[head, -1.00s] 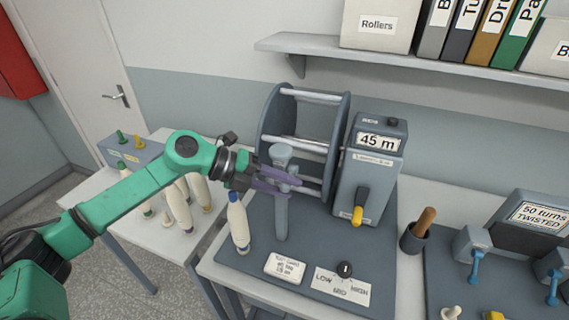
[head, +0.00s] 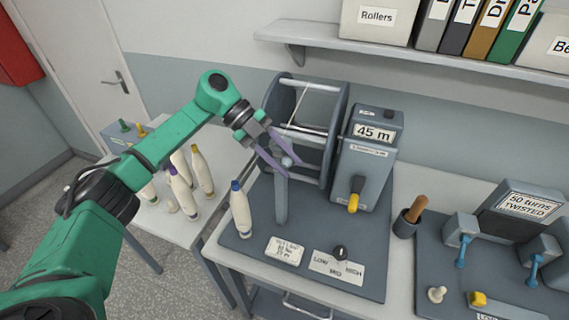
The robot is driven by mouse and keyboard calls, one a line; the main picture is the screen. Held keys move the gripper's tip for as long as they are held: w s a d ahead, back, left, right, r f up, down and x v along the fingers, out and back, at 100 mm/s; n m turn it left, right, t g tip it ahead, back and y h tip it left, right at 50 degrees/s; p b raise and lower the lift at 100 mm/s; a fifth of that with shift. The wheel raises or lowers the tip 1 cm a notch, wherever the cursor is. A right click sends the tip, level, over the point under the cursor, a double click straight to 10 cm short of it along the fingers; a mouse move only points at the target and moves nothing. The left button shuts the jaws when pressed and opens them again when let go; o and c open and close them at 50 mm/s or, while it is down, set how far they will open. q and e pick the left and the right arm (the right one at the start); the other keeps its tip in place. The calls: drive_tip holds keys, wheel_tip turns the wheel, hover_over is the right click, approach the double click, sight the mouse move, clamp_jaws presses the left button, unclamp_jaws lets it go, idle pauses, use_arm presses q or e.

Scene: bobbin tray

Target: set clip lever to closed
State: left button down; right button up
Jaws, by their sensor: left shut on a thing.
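A grey post (head: 281,203) stands on the dark mat in front of the reel frame. A small pale grey-blue part at its top (head: 287,161) looks like the clip lever; the fingers partly hide it, and I cannot tell its exact position. My left gripper (head: 294,170) comes from the upper left, its purple fingers on either side of this part, shut on it. My right gripper is not in view.
A blue-topped bobbin (head: 240,213) stands left of the post. More bobbins (head: 181,190) stand on the left table.

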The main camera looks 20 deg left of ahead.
use_arm(q)
drive_tip(key=shift+g, duration=0.3)
drive_tip(key=c, duration=0.8)
unclamp_jaws()
drive_tip(key=shift+c, duration=0.2)
drive_tip(key=shift+w, duration=0.1)
